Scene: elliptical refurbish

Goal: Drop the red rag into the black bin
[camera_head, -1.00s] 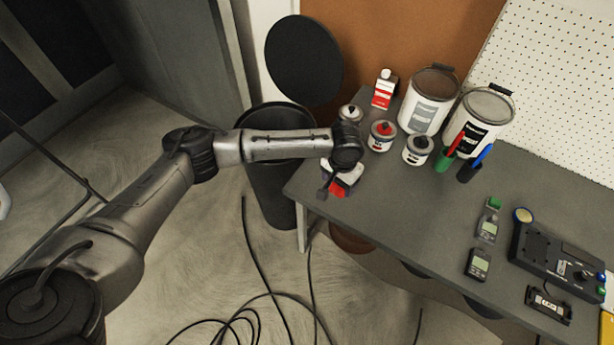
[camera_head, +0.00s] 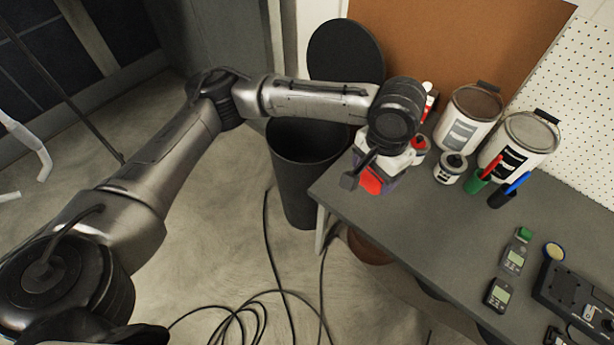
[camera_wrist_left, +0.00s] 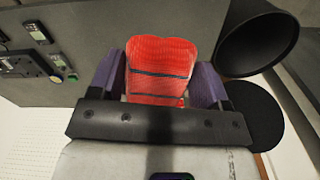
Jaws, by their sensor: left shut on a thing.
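The red rag (camera_wrist_left: 160,68) is held between the purple fingers of my left gripper (camera_wrist_left: 160,85) in the left wrist view. In the head view a red patch of the rag (camera_head: 371,181) shows below my left wrist, and my left gripper (camera_head: 378,178) is over the table's near left corner. The black bin (camera_head: 294,180) stands on the floor left of the table, partly covered from above by my left forearm. Its open mouth also shows in the left wrist view (camera_wrist_left: 257,38), to the right of the rag and apart from it. My right gripper is not in view.
The bin's round black lid (camera_head: 345,52) is raised behind it. Paint cans (camera_head: 467,118), a small jar (camera_head: 449,168) and marker cups (camera_head: 478,180) stand on the grey table (camera_head: 400,235). Meters (camera_head: 514,255) lie nearer. Cables (camera_head: 262,312) loop on the floor.

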